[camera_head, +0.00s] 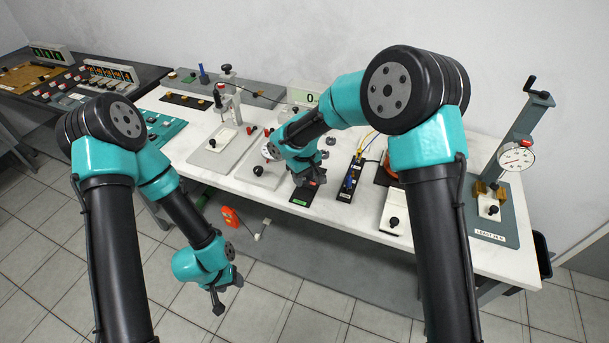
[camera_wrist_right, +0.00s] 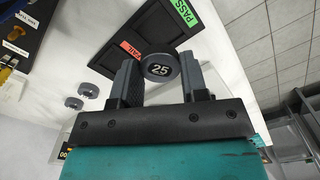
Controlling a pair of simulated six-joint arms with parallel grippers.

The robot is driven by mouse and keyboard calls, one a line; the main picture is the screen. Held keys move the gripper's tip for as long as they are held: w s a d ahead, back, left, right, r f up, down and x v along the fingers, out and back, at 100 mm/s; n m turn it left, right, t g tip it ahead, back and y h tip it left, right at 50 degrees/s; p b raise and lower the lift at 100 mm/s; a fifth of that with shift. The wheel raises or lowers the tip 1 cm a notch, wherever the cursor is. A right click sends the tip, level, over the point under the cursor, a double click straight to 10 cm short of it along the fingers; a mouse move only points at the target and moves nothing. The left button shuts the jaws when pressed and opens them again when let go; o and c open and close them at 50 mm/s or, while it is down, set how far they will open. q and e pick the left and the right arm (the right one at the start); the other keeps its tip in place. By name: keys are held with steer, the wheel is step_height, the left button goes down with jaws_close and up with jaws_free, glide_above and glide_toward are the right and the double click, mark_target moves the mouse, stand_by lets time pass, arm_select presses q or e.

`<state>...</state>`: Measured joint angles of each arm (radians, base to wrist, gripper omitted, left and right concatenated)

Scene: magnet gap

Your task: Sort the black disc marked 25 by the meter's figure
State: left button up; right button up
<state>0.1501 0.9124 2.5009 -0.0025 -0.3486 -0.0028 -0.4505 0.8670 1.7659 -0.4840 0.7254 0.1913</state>
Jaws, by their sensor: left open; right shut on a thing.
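The black disc marked 25 (camera_wrist_right: 160,68) is between the fingers of my right gripper (camera_wrist_right: 158,82), which is shut on it. In the right wrist view the disc is beside the red FAIL label (camera_wrist_right: 131,50) of a black two-part tray (camera_wrist_right: 150,28); its height over the tray is unclear. The green PASS label (camera_wrist_right: 182,12) is at the tray's other end. In the head view my right gripper (camera_head: 307,181) is over this tray (camera_head: 302,200) and hides the disc. A meter display (camera_head: 310,98) behind it reads 0. My left gripper (camera_head: 217,301) is open and empty, in front of the table.
Two dark discs (camera_wrist_right: 81,96) lie on the white table. A black strip with a blue part (camera_head: 348,184) and a white plate with a black knob (camera_head: 394,220) are right of the tray. A press stand with dial (camera_head: 517,156) is far right. Fixtures (camera_head: 228,140) crowd the left.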

mark_target(304, 193)
steer(key=shift+f, duration=2.65)
steer(key=shift+f, duration=0.2)
steer(key=o, duration=0.9)
steer(key=shift+o, duration=0.2)
steer(key=shift+c, duration=0.4)
steer(key=c, duration=0.4)
steer(key=shift+c, duration=0.2)
steer(key=shift+r, duration=0.1)
steer(key=shift+r, duration=2.15)
